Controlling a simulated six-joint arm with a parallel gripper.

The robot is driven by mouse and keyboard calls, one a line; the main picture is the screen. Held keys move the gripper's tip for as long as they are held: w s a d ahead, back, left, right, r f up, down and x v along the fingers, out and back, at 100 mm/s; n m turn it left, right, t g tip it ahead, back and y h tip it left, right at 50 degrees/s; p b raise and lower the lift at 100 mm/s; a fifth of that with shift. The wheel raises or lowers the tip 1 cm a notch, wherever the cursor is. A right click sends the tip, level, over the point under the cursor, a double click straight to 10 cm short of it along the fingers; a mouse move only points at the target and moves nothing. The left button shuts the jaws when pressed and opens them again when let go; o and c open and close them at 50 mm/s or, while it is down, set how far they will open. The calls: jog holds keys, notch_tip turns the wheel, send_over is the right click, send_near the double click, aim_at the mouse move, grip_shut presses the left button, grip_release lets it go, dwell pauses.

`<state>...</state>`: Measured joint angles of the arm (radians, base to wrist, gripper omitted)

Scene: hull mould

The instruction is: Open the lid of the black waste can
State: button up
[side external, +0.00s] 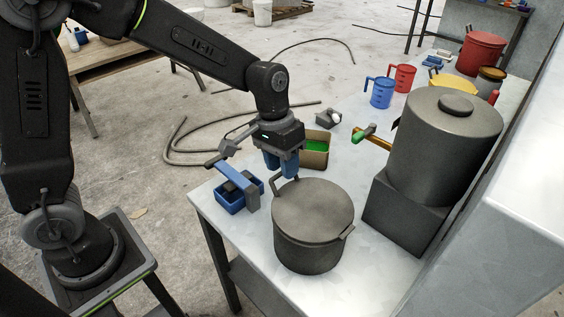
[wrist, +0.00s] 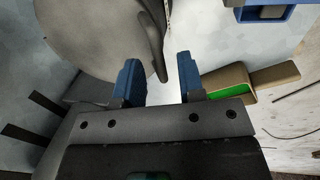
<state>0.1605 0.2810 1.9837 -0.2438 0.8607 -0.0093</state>
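The waste can (side external: 308,248) is a round, dark grey can standing upright near the front of the white table. Its flat lid (side external: 313,208) lies on top, closed, with a lever-like handle (side external: 276,184) at the far left rim and a small tab at the right. The lid also fills the upper left of the wrist view (wrist: 95,30), with the dark handle (wrist: 151,45) at its edge. My gripper (side external: 281,170) points down just above the handle. In the wrist view its blue fingers (wrist: 160,75) are apart, with the handle's end between them; contact cannot be told.
A large grey urn (side external: 445,135) with a tap stands on a box at the right. A blue caddy (side external: 238,192) is left of the can, and a tan box with green inside (side external: 315,150) is behind my gripper. Blue (side external: 380,92) and red (side external: 403,77) jugs stand farther back.

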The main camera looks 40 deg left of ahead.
grip_shut()
dwell(0.3)
dwell(0.3)
